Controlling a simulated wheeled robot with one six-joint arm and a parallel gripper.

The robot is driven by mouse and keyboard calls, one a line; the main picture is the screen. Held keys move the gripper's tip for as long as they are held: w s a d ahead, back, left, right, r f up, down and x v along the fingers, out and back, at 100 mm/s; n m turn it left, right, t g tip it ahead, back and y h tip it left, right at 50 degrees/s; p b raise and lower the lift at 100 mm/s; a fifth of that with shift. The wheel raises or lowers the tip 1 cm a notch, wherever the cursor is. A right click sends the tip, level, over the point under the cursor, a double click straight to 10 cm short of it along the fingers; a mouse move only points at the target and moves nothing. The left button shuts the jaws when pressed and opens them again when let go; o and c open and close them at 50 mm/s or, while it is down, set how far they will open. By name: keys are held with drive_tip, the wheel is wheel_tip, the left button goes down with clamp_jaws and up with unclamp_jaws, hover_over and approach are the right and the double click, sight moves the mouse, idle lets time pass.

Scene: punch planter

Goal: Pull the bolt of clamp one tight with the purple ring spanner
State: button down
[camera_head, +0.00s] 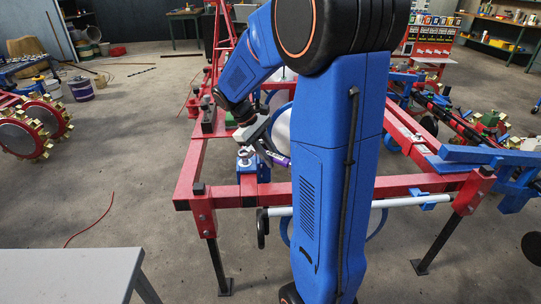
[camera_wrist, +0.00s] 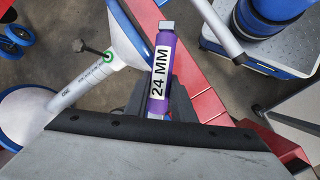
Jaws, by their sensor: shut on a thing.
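My gripper (camera_wrist: 155,108) is shut on the purple spanner (camera_wrist: 161,75), whose handle carries a white "24 MM" label and has a metal tip. The spanner's ring is not clearly visible. In the head view, my gripper (camera_head: 262,143) hangs above the near left part of the red frame, with a bit of the purple handle showing at its right. A blue clamp-like block (camera_head: 246,164) with a metal bolt top sits on the frame just below and left of my gripper. I cannot tell whether it is clamp one, or whether the spanner touches its bolt.
The red frame (camera_head: 226,195) stands on legs, with a white bar (camera_head: 407,202) along its front. A grey table (camera_head: 70,274) is at the front left. Toothed wheels (camera_head: 25,136) stand at the left. The floor between is mostly clear. My arm hides the middle of the frame.

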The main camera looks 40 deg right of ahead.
drive_tip(key=shift+f, duration=1.5)
drive_tip(key=shift+s+a+m+g+y, duration=0.1)
drive_tip(key=shift+a+m+g+y, duration=0.2)
drive_tip(key=shift+a+m, duration=0.55)
drive_tip(key=shift+s+a+m+g+y, duration=0.1)
drive_tip(key=shift+a+m+g+y, duration=0.15)
drive_tip(key=shift+a+m, duration=0.6)
drive_tip(key=shift+w+a+m+g+y, duration=0.15)
drive_tip(key=shift+a+m+y, duration=0.25)
drive_tip(key=shift+a+m, duration=0.4)
drive_tip(key=shift+w+a+m+g+y, duration=0.1)
drive_tip(key=shift+a+m+y, duration=0.25)
drive_tip(key=shift+a+m, duration=0.4)
drive_tip(key=shift+w+a+m+y, duration=0.35)
drive_tip(key=shift+a+m, duration=0.4)
drive_tip(key=shift+m, duration=0.05)
drive_tip(key=shift+w+a+m+y, duration=0.3)
drive_tip(key=shift+a+m+y, duration=0.05)
drive_tip(key=shift+a+m, duration=0.4)
drive_tip(key=shift+w+a+m+y, duration=0.65)
drive_tip(key=shift+a+m, duration=0.25)
drive_tip(key=shift+m, duration=0.2)
drive_tip(key=shift+s+d+n, duration=0.15)
drive_tip(key=shift+d+n, duration=0.05)
drive_tip(key=shift+n, duration=0.1)
drive_tip(key=shift+r, duration=0.1)
